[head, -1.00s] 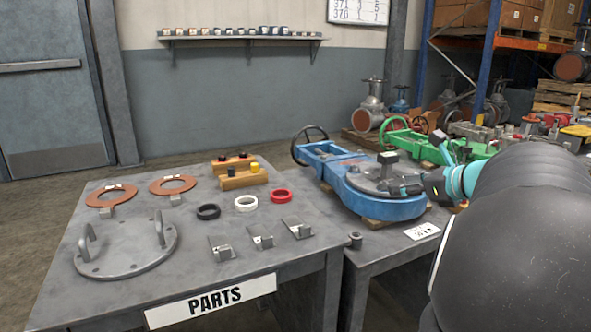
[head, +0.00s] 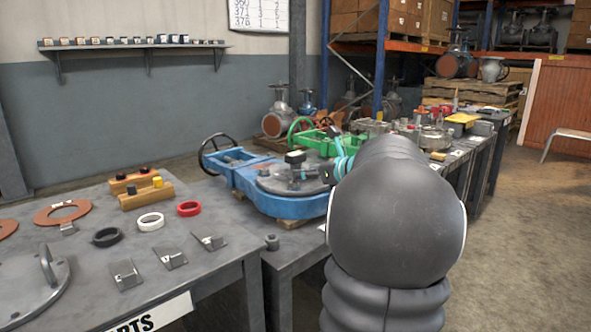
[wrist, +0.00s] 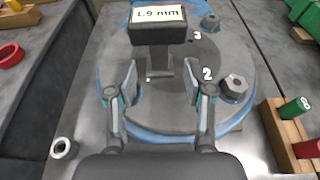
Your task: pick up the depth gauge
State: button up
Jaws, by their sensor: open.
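The depth gauge (wrist: 158,32) has a dark block head with a display reading "1.9 mm", on a narrow stem and foot. It stands upright on the grey disc (wrist: 198,58) of a blue valve. In the head view the gauge (head: 295,157) sits on top of the blue valve (head: 248,180). My gripper (wrist: 160,83) is open and empty in the wrist view, its two fingers spread either side of the line of the stem. The gauge's head lies beyond the fingertips.
Hex nuts (wrist: 235,86) stand on the disc near the right finger. A wooden block with green and red pegs (wrist: 285,125) is at the right. The parts table (head: 190,262) is at left with rings and brackets. A green valve (head: 308,140) stands behind.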

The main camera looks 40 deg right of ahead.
aim_at(296, 167)
jog(key=x, duration=0.5)
jog(key=shift+w+r, duration=0.1)
jog(key=shift+r, duration=0.2)
grip_shut()
